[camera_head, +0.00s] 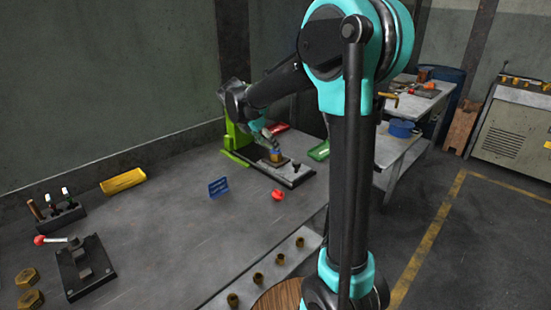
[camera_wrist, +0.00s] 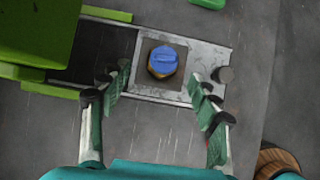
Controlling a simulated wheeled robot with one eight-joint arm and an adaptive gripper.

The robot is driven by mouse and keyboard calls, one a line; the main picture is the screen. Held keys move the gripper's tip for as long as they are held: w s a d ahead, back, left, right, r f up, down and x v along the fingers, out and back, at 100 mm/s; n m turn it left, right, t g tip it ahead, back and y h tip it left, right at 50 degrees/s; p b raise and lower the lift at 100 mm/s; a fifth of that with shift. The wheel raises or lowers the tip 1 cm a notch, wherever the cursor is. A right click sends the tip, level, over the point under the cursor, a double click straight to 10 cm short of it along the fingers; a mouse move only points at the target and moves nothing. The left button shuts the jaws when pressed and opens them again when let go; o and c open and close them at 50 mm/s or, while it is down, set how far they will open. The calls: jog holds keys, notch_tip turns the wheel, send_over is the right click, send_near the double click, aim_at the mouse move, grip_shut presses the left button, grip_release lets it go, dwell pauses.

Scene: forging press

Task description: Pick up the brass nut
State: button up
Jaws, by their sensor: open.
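Two hexagonal brass nuts lie at the lower left of the head view, one farther (camera_head: 27,277) and one nearer (camera_head: 31,299). My gripper (camera_wrist: 160,88) is open and empty, over the plate of a green press on the far part of the bench. Between and just beyond its fingertips in the wrist view is a blue-topped round piece (camera_wrist: 162,60) with a brass-coloured rim below. It stands on a square pad and also shows in the head view (camera_head: 275,155). I cannot tell whether the brass part under the blue top is a nut.
The green press (camera_head: 237,140) stands close to my gripper. A blue card stand (camera_head: 218,187) and red knob (camera_head: 278,195) are on the bench (camera_head: 170,240). A yellow bin (camera_head: 123,181) and black fixture (camera_head: 86,268) are left.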

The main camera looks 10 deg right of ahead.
aim_at(274, 151)
jog(key=shift+x, duration=3)
jog(key=shift+s+d, duration=0.1)
jog(key=shift+s, duration=0.1)
grip_shut()
